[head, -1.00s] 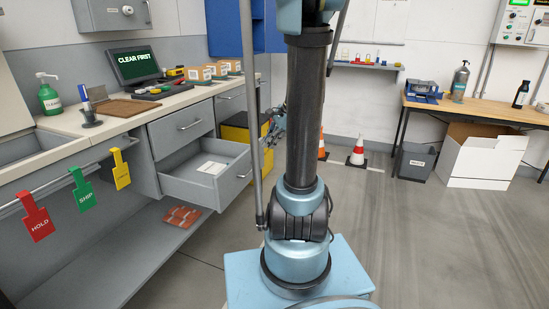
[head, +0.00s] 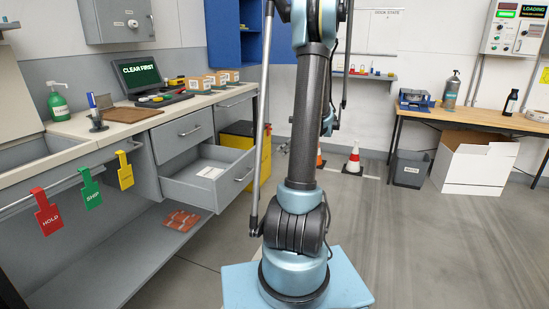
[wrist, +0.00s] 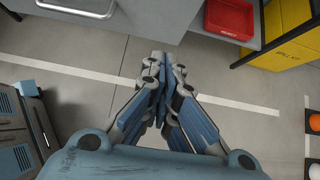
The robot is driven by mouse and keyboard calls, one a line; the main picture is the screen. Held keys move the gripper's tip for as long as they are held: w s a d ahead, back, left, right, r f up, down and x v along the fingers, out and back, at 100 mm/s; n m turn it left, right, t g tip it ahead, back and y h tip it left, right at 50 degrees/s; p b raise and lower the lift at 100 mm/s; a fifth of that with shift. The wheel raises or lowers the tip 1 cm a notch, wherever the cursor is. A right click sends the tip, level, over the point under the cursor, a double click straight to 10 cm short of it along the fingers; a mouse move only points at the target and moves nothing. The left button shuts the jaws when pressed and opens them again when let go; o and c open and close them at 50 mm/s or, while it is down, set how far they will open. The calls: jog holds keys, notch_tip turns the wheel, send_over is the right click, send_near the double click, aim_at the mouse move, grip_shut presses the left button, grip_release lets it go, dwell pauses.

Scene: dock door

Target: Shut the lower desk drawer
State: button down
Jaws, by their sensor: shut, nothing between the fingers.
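The lower desk drawer (head: 237,180) stands pulled out below the shut upper drawer (head: 182,135) in the head view. A white paper or card lies inside it, and a bar handle is on its front. In the wrist view, a grey front with a bar handle (wrist: 75,8) shows at the top left; it looks like this drawer. My gripper (wrist: 167,62) is shut and empty over the floor, apart from that front and below and right of it in the picture. In the head view my arm hides most of the gripper.
A yellow bin (wrist: 288,35) stands right of the drawers, with a red tray (wrist: 230,18) beside it in the wrist view. Tags hang from the rail at left, including a red one (head: 46,212). A cone (head: 353,160) stands farther back.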

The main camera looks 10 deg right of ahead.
send_near(257, 165)
notch_tip(257, 165, down, 3)
jog(key=shift+w+a+r, duration=0.1)
jog(key=shift+w+a, duration=0.9)
jog(key=shift+a, duration=0.2)
